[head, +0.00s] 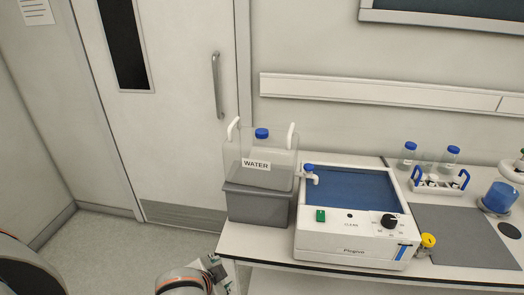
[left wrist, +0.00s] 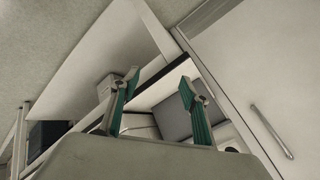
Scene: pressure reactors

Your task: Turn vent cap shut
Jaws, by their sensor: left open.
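A clear water container (head: 262,153) labelled WATER stands on a grey block at the left end of the bench. A blue cap (head: 262,133) sits on its top between two white handles; I cannot tell how far it is turned. A white tap with a blue top (head: 309,168) sticks out at the container's right side. My left gripper (head: 214,270) is low, in front of and left of the bench corner, apart from the container. In the left wrist view the gripper (left wrist: 158,82) has its two green-padded fingers spread with nothing between them. My right gripper is out of view.
A white bath unit (head: 345,250) with a dark knob and a yellow fitting (head: 428,241) stands right of the container. Bottles, a rack (head: 438,187) and a grey mat (head: 463,235) are further right. A closed door (head: 165,110) is behind left; the floor there is clear.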

